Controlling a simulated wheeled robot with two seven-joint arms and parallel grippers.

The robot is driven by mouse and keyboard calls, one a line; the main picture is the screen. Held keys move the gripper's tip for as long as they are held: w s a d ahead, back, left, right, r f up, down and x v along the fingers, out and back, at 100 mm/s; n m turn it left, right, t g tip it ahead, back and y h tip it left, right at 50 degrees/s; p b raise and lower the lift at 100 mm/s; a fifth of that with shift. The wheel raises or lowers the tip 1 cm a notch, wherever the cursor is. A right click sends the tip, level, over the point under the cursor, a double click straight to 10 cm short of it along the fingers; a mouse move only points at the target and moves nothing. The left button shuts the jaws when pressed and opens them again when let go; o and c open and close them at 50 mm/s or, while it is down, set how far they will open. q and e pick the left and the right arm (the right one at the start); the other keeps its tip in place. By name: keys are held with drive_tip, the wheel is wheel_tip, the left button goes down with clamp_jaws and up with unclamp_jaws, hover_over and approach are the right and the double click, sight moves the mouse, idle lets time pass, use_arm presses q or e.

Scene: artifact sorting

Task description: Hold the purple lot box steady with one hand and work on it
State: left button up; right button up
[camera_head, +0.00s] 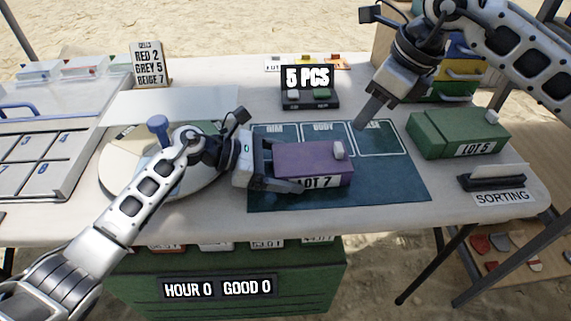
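The purple lot box (305,161), labelled LOT 7, sits closed on a dark teal mat (400,190). A small pale knob (338,149) is on its right end. My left gripper (281,168) is at the box's left end, with one finger along its front side and the other near its back left edge. Its fingers straddle the box end; whether they press on it is hard to tell. My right gripper (366,117) is raised at the upper right, above the mat's back right part, pointing down-left and apart from the box. Its fingers look close together, with nothing visible between them.
A green LOT 5 box (458,133) and a SORTING card holder (491,181) stand right. A 5 PCS display (308,78) is behind the mat. A round tray (118,178) lies under my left arm. A tally sign (149,64) and divided tray (35,160) are left.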

use_arm(q)
drive_tip(key=c, duration=0.5)
use_arm(e)
drive_tip(key=shift+c, duration=0.3)
use_arm(q)
drive_tip(key=shift+c, duration=0.2)
use_arm(e)
drive_tip(key=c, duration=0.5)
drive_tip(key=shift+m, duration=0.3)
clamp_jaws()
drive_tip(key=m+g, duration=0.3)
drive_tip(key=m, duration=2.4)
hover_over(324, 157)
drive_tip(key=shift+m, duration=0.3)
drive_tip(key=x, duration=0.9)
drive_tip(key=shift+w, duration=0.15)
drive_tip(key=shift+w+d+f, duration=0.1)
drive_tip(key=shift+w+d, duration=0.05)
drive_tip(key=shift+d, duration=0.85)
drive_tip(key=shift+w+d, duration=0.15)
drive_tip(key=shift+d, duration=0.85)
